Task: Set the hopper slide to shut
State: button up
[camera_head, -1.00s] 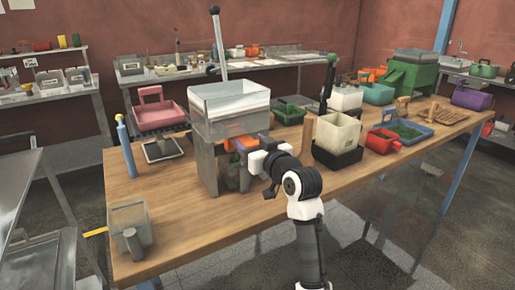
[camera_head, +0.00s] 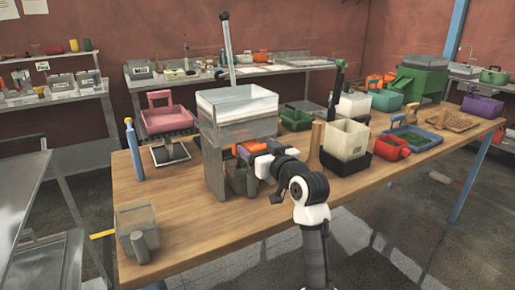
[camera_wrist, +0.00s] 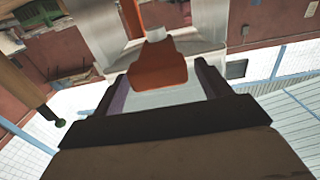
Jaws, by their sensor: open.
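The filler's hopper (camera_head: 238,108) is a clear-sided bin on a grey metal stand (camera_head: 213,167) on the wooden table. The orange slide handle (camera_head: 247,148) shows under the bin, at the stand's front. In the wrist view the slide handle (camera_wrist: 158,70) is a red-orange block with a pale knob or stem behind it. My gripper (camera_wrist: 163,84) is open, with one finger on each side of the handle; I cannot tell whether they touch it. In the head view my gripper (camera_head: 266,158) reaches the handle from the right and partly hides it. How far the slide is in is unclear.
A tall lever (camera_head: 227,50) rises behind the hopper. A cream bin in a black tray (camera_head: 343,147) stands right of my arm. A clear container (camera_head: 136,226) is at the table's front left corner, a blue bottle (camera_head: 134,150) behind it. The table front between is clear.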

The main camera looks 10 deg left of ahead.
jog(key=b+v, duration=0.3)
jog(key=v, duration=0.9)
jog(key=shift+s+d, duration=0.2)
jog(key=shift+s, duration=0.1)
